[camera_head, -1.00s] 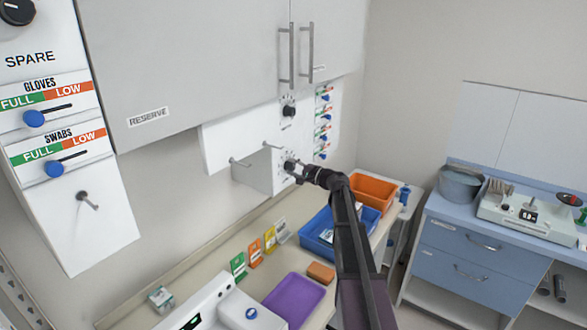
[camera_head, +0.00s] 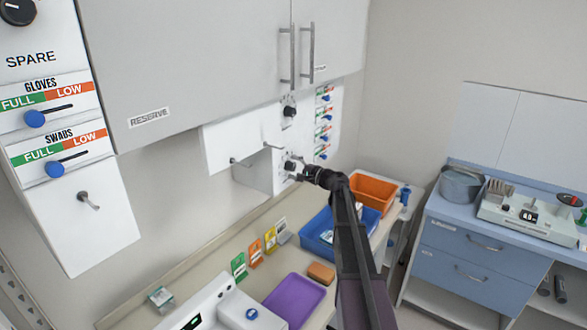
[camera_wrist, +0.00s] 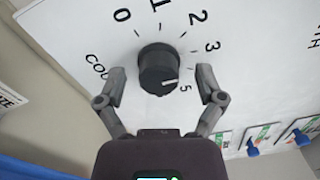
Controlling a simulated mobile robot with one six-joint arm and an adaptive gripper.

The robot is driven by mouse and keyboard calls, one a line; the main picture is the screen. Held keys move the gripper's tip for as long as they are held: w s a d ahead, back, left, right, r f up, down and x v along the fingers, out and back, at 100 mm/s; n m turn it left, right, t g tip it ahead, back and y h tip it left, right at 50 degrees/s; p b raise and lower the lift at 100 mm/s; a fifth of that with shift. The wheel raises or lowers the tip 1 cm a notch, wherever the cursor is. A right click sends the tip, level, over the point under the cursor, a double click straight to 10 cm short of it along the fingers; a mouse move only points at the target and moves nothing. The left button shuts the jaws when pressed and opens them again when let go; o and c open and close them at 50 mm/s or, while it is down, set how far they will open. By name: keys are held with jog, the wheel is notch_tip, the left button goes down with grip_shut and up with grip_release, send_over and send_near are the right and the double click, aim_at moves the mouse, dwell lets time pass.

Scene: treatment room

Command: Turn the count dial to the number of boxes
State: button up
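The black count dial (camera_wrist: 158,68) is on a white panel with numbers 0, 1, 2, 3 and 5 visible around it. The dial also shows small in the head view (camera_head: 290,166). My gripper (camera_wrist: 162,82) is open, with one finger on each side of the dial and a gap on both sides. In the head view my gripper (camera_head: 305,172) is just right of the dial. I cannot tell which boxes are counted.
A second dial (camera_head: 289,107) and several blue sliders (camera_head: 323,122) are nearby on the wall. Below are a blue bin (camera_head: 318,243), an orange bin (camera_head: 373,191), a purple tray (camera_head: 294,301) and a small box (camera_head: 161,298). A wall cabinet (camera_head: 190,60) hangs above.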

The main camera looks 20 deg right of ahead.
jog(key=shift+s, duration=0.15)
jog(key=v, duration=1.1)
jog(key=shift+s+d, duration=0.3)
dwell(0.4)
jog(key=s+a+f+n+g+h+b, duration=0.1)
jog(key=s+a+f+n+g, duration=0.35)
jog(key=a+f, duration=0.4)
jog(key=s+a+f+n+g, duration=0.4)
jog(key=s+a+f+g, duration=0.15)
jog(key=a, duration=0.65)
jog(key=s+a+f+n+g+h, duration=0.1)
jog(key=s+f+n+h, duration=0.1)
jog(key=s, duration=0.3)
jog(key=s+a+f+n+g+h+b, duration=0.1)
jog(key=s+a+f+n+g+h, duration=0.1)
jog(key=s+h, duration=0.2)
jog(key=s+a+f+n+g+h, duration=0.1)
jog(key=s+f+n+g+h, duration=0.1)
jog(key=s, duration=0.6)
jog(key=shift+a+f+h, duration=0.35)
jog(key=shift+f+h, duration=0.05)
jog(key=shift+f, duration=0.2)
